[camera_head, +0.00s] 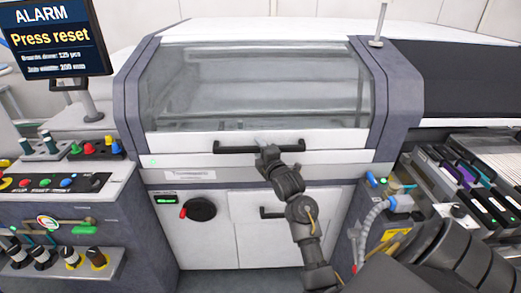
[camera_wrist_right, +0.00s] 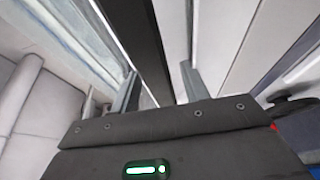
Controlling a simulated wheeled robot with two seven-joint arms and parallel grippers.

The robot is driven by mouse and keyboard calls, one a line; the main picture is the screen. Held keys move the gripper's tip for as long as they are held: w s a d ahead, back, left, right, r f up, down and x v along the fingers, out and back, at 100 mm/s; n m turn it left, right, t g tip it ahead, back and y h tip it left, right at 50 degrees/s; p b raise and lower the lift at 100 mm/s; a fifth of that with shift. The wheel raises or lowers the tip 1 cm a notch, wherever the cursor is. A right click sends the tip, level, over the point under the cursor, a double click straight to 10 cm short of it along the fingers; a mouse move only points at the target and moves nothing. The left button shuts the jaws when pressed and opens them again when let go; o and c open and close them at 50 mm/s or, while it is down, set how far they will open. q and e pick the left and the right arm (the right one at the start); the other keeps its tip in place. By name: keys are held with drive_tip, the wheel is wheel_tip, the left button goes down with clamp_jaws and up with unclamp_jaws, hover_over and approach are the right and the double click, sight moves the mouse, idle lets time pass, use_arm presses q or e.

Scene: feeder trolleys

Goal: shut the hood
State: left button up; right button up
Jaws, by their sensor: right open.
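The hood (camera_head: 255,85) is a wide, clear-windowed cover with a grey frame on the white machine. It looks lowered, with its front edge close to the machine body and no clear gap showing. Its long black handle (camera_head: 232,149) runs across the front edge. My right gripper (camera_head: 267,149) is at the middle of this handle. In the right wrist view, my right gripper (camera_wrist_right: 162,84) is open, and the black handle (camera_wrist_right: 140,30) runs between its fingers; contact is hard to tell. My left gripper is not in view.
A screen (camera_head: 52,38) at the upper left reads "ALARM Press reset". A button panel (camera_head: 55,182) stands at the left. A black knob (camera_head: 202,209) and a lower door handle (camera_head: 272,212) are on the machine front. A feeder trolley (camera_head: 465,185) stands at the right.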

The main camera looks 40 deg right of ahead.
clamp_jaws()
drive_tip(key=s+a+r+g+p, duration=0.1)
drive_tip(key=s+a+r+p, duration=0.1)
drive_tip(key=r+p, duration=0.5)
drive_tip(key=s+p, duration=0.1)
drive_tip(key=p, duration=0.3)
drive_tip(key=shift+a+r+m+g, duration=0.15)
drive_tip(key=shift+r+m+g, duration=0.15)
drive_tip(key=shift+s, duration=0.1)
unclamp_jaws()
drive_tip(key=shift+f+y, duration=0.1)
drive_tip(key=shift+y, duration=0.2)
drive_tip(key=b+v, duration=0.2)
drive_tip(key=v, duration=0.8)
drive_tip(key=shift+s, duration=0.4)
